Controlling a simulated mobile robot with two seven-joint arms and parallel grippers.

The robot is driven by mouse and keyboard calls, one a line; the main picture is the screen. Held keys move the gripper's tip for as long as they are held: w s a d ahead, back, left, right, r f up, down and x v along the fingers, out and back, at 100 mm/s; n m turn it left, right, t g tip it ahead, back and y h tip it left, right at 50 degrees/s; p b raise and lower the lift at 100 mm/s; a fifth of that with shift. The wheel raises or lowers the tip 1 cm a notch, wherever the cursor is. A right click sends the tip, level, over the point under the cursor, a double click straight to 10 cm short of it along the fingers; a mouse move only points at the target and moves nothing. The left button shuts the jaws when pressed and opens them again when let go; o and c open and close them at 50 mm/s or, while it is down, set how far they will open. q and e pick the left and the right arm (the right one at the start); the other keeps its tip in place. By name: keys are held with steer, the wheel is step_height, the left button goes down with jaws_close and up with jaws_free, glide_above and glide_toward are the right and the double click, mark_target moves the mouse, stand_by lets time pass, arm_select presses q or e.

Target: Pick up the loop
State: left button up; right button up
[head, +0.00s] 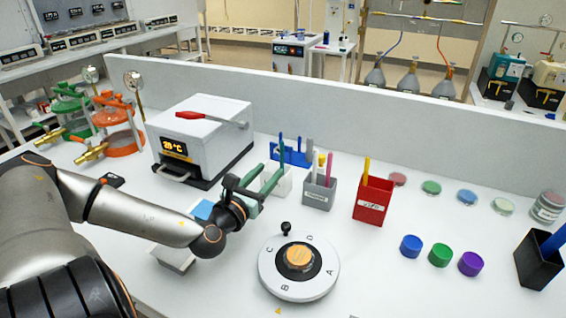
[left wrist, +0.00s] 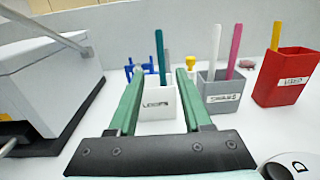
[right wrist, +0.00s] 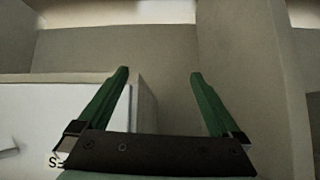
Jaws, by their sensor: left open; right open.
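A white holder (head: 278,184) stands on the bench left of a grey holder. In the left wrist view the white holder (left wrist: 158,104) has a label that seems to read "LOOPS". A teal loop handle (left wrist: 160,55) stands upright in it; its lower end is hidden inside. It also shows in the head view (head: 281,150). My left gripper (left wrist: 160,75) is open and empty, pointing at the white holder, with the handle between its fingers in the picture. I cannot tell how far off it is. My right gripper (right wrist: 159,73) is open and empty, facing cabinet-like panels away from the loop.
The grey holder (head: 319,194) holds white and pink sticks. A red holder (head: 371,202) holds a yellow stick. A blue rack (head: 291,154) stands behind. A boxy heater (head: 200,140) is at left, a round dial device (head: 299,280) in front. Coloured caps (head: 440,255) lie at right.

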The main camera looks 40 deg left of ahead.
mark_target(281, 158)
arm_select(q)
steer(key=shift+x, duration=3.75)
steer(key=shift+d+r, duration=0.1)
steer(key=shift+d, duration=0.05)
jaws_close()
